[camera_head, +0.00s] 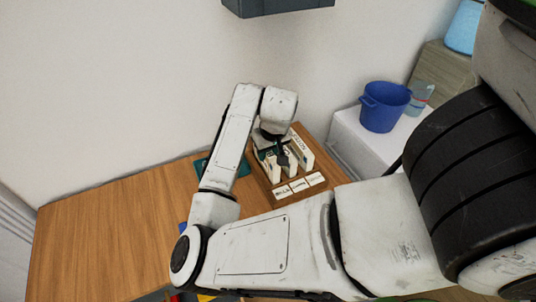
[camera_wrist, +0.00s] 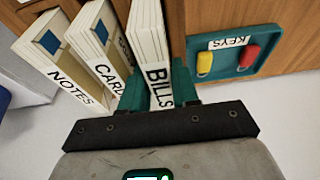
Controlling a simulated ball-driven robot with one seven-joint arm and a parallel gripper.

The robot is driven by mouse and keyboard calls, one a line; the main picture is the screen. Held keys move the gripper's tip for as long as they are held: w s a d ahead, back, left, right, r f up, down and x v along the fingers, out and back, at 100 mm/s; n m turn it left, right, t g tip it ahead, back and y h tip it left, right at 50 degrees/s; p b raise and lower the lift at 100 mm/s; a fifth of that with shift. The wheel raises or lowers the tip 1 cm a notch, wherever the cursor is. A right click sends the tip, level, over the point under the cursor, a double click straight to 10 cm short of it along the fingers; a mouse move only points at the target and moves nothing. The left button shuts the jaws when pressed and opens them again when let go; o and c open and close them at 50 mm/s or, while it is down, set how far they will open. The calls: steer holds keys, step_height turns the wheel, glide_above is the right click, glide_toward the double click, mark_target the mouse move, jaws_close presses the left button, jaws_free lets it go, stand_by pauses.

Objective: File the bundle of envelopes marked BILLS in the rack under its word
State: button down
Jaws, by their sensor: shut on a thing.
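The wooden rack (camera_head: 262,185) stands on the table against the wall, with several word labels along its front edge; the leftmost label (camera_head: 282,191) seems to read BILLS. My gripper (camera_head: 274,143) reaches down over the rack. In the wrist view its green fingers (camera_wrist: 160,90) are shut on the white bundle marked BILLS (camera_wrist: 152,45), one on each side. The bundle is upright at the end of the row, beside the bundle marked CARDS (camera_wrist: 98,48); the bundle marked NOTES (camera_wrist: 48,52) stands beyond that. I cannot tell whether the BILLS bundle touches the rack floor.
A teal tray marked KEYS (camera_wrist: 270,62) with a yellow and a red key tag lies close beside the rack. A blue pot (camera_head: 383,108) and a glass jar (camera_head: 420,98) stand to the right on a white surface. The table's left part (camera_head: 105,230) is clear.

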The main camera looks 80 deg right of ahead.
steer(key=shift+f, duration=0.85)
steer(key=shift+f, duration=0.15)
steer(key=c, duration=0.8)
jaws_free()
steer(key=shift+c, duration=0.2)
steer(key=v, duration=1.2)
steer(key=shift+s, duration=0.1)
steer(key=shift+s, duration=0.1)
